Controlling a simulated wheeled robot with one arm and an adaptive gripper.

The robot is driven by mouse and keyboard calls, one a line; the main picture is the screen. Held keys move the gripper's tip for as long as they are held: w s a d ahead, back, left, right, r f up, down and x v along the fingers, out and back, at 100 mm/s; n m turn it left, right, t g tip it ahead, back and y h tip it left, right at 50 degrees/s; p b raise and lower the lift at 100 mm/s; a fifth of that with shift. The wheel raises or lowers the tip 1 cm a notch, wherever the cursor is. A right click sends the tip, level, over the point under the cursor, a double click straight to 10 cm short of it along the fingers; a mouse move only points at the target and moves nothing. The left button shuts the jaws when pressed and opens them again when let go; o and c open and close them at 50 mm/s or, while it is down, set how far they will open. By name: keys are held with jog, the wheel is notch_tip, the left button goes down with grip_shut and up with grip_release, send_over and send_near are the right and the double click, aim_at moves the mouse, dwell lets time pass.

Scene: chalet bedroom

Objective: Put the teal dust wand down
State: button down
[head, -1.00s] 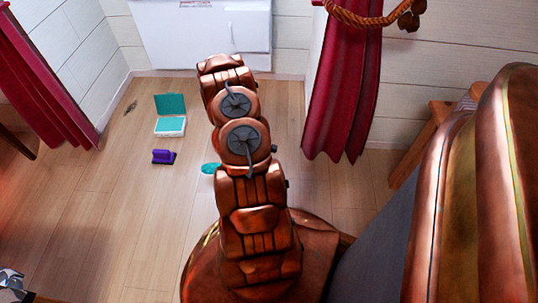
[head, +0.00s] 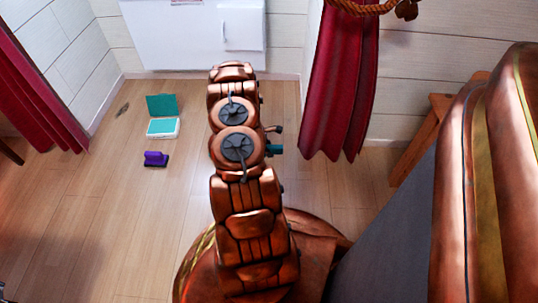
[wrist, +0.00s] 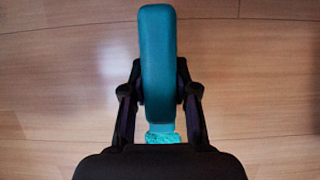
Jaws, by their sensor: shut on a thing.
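The teal dust wand (wrist: 158,40) is held in my gripper (wrist: 160,75), whose dark fingers are shut on it from both sides. In the wrist view its smooth, rounded handle points up the picture, and a fuzzy lighter teal part shows between the finger bases. Wooden floor lies behind it; I cannot tell how high the wand is above the floor. In the head view my arm hides most of the gripper and wand; a small teal piece (head: 273,150), likely the wand, shows at the arm's right side.
On the wooden floor (head: 110,215) at left are an open teal-and-white box (head: 163,128) and a purple brush-like item (head: 155,159). A white cabinet (head: 190,40) stands at the back. Red curtains (head: 340,90) hang either side. Floor at left is largely clear.

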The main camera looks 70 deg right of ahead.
notch_tip(320, 180, down, 2)
jog(key=shift+f+b, duration=0.25)
jog(key=shift+b, duration=0.3)
jog(key=shift+r, duration=0.1)
jog(key=c, duration=0.9)
grip_release()
jog(key=p+v, duration=0.5)
jog(key=v, duration=0.7)
jog(key=shift+p, duration=0.4)
